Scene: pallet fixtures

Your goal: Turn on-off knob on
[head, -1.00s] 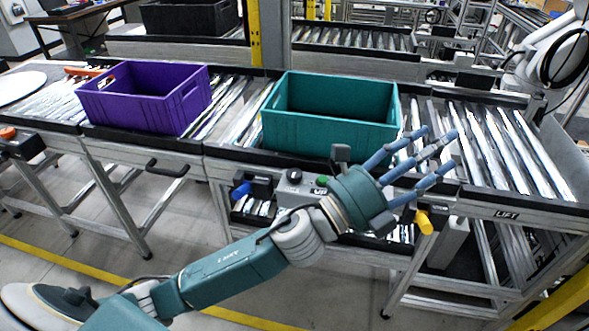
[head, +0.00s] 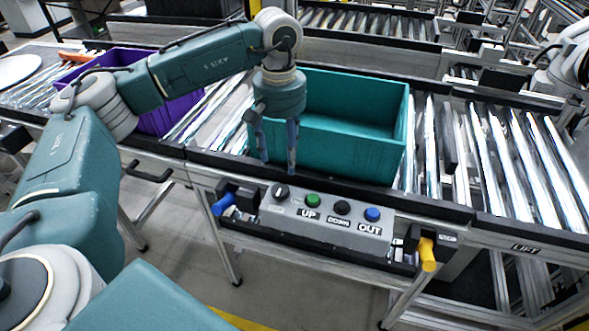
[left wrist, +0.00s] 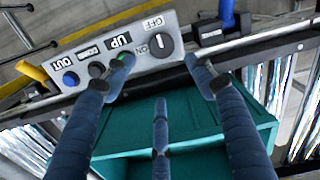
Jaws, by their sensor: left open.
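The on-off knob (head: 281,192) is a black round knob at the left end of a grey control panel (head: 318,232). In the left wrist view the knob (left wrist: 161,43) has OFF and ON labels beside it and a pale mark on its face. My left gripper (head: 277,165) points down just above and behind the knob, in front of the teal crate. Its fingers are open and empty. In the left wrist view two blue fingers of the gripper (left wrist: 158,62) spread on either side of the knob, apparently not touching it. My right gripper is not in view.
Green UP (head: 312,200), black DOWN (head: 342,208) and blue OUT (head: 373,214) buttons line the panel. Blue (head: 222,204) and yellow (head: 427,254) handles flank it. The teal crate (head: 350,150) stands close behind. A purple crate (head: 160,118) is partly hidden by my arm.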

